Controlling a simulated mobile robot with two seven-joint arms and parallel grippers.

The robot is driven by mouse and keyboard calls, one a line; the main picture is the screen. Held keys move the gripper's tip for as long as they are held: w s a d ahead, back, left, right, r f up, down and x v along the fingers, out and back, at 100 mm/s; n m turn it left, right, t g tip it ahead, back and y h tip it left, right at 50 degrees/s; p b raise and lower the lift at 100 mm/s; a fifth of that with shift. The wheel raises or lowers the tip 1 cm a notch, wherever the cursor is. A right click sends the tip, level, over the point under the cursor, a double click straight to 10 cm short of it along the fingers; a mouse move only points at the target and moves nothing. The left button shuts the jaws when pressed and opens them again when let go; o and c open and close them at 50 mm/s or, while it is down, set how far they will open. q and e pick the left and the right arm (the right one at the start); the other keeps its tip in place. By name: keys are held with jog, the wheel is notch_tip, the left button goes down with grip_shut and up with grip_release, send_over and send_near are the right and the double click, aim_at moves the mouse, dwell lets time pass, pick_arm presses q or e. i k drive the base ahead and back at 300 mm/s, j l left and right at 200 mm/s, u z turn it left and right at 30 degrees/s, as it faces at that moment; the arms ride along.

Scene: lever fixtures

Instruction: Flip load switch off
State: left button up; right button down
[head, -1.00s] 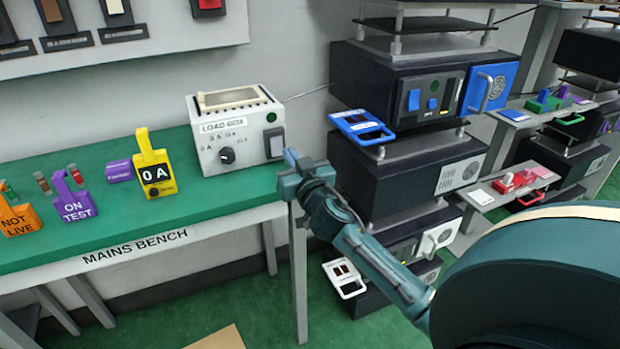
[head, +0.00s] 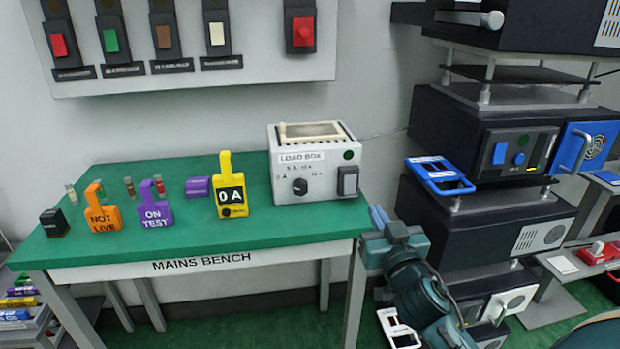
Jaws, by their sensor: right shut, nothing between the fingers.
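The load box (head: 316,165) is a white box at the back right of the green bench. Its front bears a black dial (head: 300,187), a dark green round lamp at upper right and a grey rocker, the load switch (head: 348,181), at the right. Which way the rocker is tipped is too small to tell. My right gripper (head: 379,217) is shut and empty, just off the bench's right end, below and to the right of the switch. It appears apart from the box. My left gripper is out of view.
The mains bench (head: 200,240) carries a yellow 0 A meter (head: 231,195), a purple ON TEST tag (head: 155,213) and an orange NOT LIVE tag (head: 102,217). A rack of black units (head: 480,215) stands close on the right. A switch panel (head: 190,70) hangs above.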

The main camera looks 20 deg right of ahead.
aim_at(350, 180)
jog(key=k+j, duration=0.15)
jog(key=k, duration=0.35)
jog(key=k+j, duration=0.2)
jog(key=k, duration=0.25)
